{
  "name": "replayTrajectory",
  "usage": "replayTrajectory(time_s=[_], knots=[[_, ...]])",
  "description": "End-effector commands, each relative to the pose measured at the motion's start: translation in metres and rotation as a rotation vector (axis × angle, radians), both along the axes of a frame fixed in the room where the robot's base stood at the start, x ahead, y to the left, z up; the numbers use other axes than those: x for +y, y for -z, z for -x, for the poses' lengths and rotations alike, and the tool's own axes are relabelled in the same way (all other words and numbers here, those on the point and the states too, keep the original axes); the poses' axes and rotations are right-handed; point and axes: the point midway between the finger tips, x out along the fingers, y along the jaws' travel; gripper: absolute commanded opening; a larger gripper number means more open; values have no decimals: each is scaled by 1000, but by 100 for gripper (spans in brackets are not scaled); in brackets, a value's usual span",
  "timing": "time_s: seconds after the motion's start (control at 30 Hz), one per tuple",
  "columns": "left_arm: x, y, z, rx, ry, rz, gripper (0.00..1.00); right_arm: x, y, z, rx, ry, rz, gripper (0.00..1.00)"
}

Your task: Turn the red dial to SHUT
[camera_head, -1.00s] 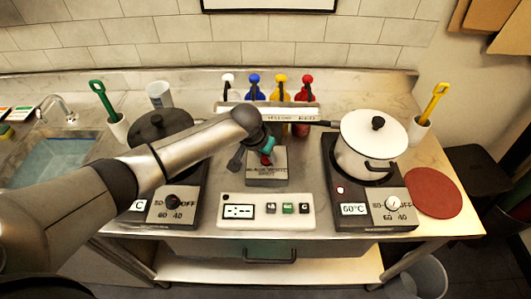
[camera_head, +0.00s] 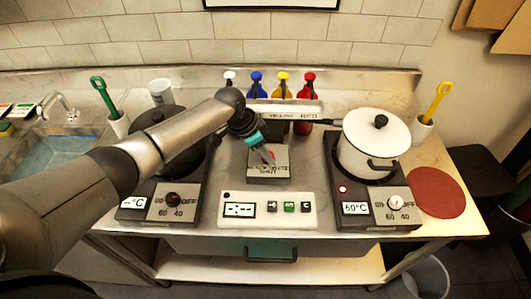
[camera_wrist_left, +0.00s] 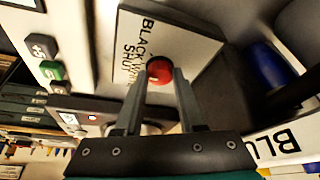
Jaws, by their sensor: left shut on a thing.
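The red dial (camera_wrist_left: 159,69) sits on a grey box whose label plate (camera_wrist_left: 150,40) reads BLACK, WHITE and SHUT. In the head view the box (camera_head: 268,172) stands at the middle of the counter, and the gripper largely covers the dial. I cannot tell which label the dial points to. My right gripper is not in view.
A white pot (camera_head: 374,145) stands on the right hotplate (camera_head: 372,206), which reads 50°C with a red light. A black pot (camera_head: 170,150) is at left, partly behind my arm. A button panel (camera_head: 268,209) lies in front of the box. Several coloured bottles (camera_head: 283,88) stand behind.

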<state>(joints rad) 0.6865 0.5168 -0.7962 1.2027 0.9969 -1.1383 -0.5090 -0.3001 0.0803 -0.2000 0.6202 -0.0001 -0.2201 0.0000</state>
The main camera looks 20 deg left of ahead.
Motion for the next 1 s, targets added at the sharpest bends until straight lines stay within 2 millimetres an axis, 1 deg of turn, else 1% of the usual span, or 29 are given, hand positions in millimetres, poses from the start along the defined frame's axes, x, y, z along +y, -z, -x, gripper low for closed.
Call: replayTrajectory(time_s=[0.5,0.53,0.7,0.8,1.0], knots=[[0,0,0,0,24,-2,0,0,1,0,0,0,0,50],[0,0,0,0,24,-2,40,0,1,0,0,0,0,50],[0,0,0,1,24,-2,59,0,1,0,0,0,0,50],[0,0,0,1,24,-1,68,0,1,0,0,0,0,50],[0,0,0,1,24,-1,68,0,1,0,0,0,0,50]])
